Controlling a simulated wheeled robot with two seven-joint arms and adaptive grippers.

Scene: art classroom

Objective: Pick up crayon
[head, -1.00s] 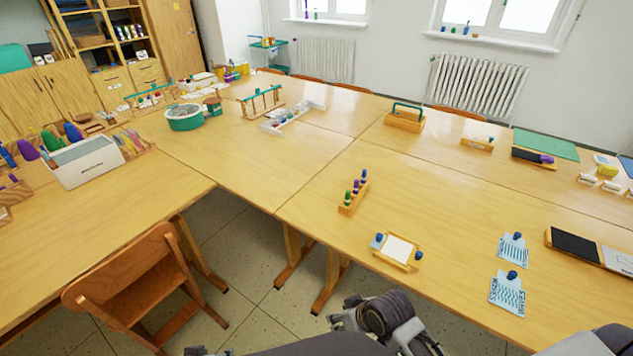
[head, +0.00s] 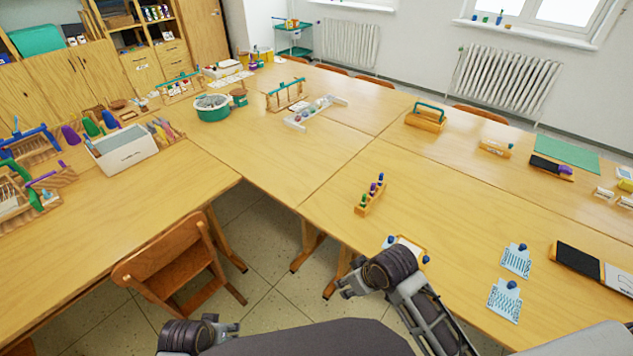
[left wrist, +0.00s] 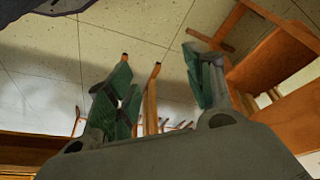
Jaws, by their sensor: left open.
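Thin colored sticks that look like crayons or pencils (head: 164,132) stand in a wooden holder beside a white box on the left table. They are too small to tell apart. My left gripper (head: 234,328) is low at the bottom of the head view, over the floor and well away from the sticks. In the left wrist view my left gripper (left wrist: 160,82) has its two green fingers spread apart, with only floor and chair parts behind them. My right gripper (head: 343,287) is near the right table's front edge; its fingers are too small to read.
A wooden chair (head: 168,262) stands by the left table (head: 188,178), close to my left gripper. A white box (head: 124,150), a green tub (head: 212,112) and a rack of knobbed pegs (head: 370,197) stand on the tables. The right table's middle (head: 440,190) is mostly bare.

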